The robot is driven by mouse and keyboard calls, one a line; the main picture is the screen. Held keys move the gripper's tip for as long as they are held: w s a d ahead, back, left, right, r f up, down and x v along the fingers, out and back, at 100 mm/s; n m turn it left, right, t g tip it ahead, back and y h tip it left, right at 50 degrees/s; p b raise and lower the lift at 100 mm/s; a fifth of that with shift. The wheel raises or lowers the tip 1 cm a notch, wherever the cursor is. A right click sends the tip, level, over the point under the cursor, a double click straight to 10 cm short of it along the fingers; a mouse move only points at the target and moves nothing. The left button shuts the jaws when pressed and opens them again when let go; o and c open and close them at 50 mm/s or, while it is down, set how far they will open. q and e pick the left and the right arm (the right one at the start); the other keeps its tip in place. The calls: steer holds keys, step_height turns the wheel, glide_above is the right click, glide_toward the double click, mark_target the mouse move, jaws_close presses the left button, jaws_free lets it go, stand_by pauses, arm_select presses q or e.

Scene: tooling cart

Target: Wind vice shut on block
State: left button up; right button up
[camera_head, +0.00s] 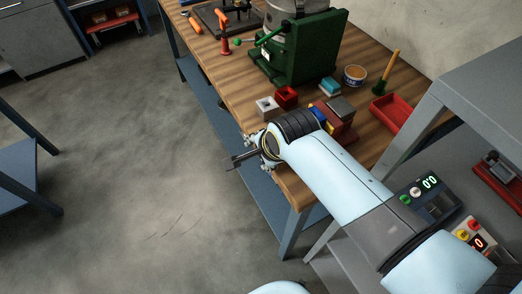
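A low red-brown fixture with a grey plate (342,107) stands near the front edge of the wooden bench (357,154); it looks like the vice. A blue and yellow piece (320,113) shows at its left side, and I cannot tell whether it is the block. My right arm crosses in front and hides the fixture's lower part; no winding handle is visible on it. My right gripper (232,163) hangs past the bench's front edge over the floor, left of the fixture and apart from it. Its fingers are small and dark, so opening is unclear. My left gripper is out of view.
A white hollow cube (267,107), a red cube (286,97) and a teal block (330,86) sit behind my arm. A green machine (305,50) stands behind them. A red tray (391,112) lies to the right. A grey cabinet (470,88) borders the right.

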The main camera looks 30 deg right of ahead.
steer(key=shift+t, duration=0.6)
steer(key=o, duration=1.2)
